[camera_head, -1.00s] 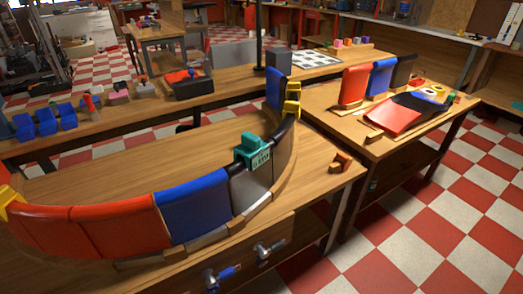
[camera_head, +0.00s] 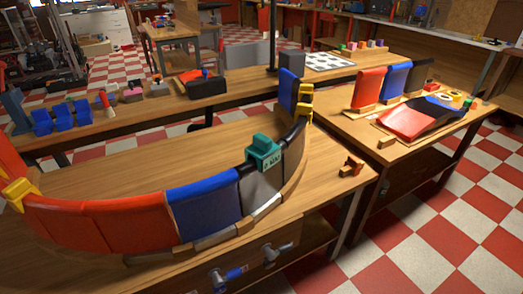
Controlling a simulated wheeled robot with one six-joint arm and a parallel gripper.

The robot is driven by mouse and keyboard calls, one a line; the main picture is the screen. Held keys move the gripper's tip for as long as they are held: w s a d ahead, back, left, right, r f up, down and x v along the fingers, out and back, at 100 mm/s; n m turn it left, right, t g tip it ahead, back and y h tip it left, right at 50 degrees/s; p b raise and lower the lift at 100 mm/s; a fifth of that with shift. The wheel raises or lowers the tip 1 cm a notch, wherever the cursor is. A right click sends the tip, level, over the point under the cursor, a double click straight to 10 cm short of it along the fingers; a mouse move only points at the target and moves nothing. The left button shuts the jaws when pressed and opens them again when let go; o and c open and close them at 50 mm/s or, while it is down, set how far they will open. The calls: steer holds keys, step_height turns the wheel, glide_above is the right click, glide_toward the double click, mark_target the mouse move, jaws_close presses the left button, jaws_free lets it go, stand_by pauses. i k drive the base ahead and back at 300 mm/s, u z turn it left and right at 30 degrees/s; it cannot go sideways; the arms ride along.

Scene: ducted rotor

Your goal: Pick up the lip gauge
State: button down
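A teal block gauge (camera_head: 263,153) with a pale printed label sits over the top edge of the curved wall of panels, where a black panel top meets a grey panel. It looks like the lip gauge, though its label is too small to read surely. The curved wall has red panels (camera_head: 125,222), a blue panel (camera_head: 204,208) and grey and black panels (camera_head: 262,188), standing on a wooden bench (camera_head: 130,175). Yellow clamps grip the wall at its left (camera_head: 19,192) and far right (camera_head: 305,102) ends. My gripper is not in view.
A side table (camera_head: 425,150) at right holds upright red, blue and black panels and a flat red-and-black piece (camera_head: 405,122). Two clamp-like tools (camera_head: 226,274) are at the bench front. Checkered floor (camera_head: 450,220) is clear at right.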

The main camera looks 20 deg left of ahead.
mark_target(267, 153)
steer(key=k, duration=0.55)
steer(key=u, duration=0.65)
steer(key=i, duration=1.15)
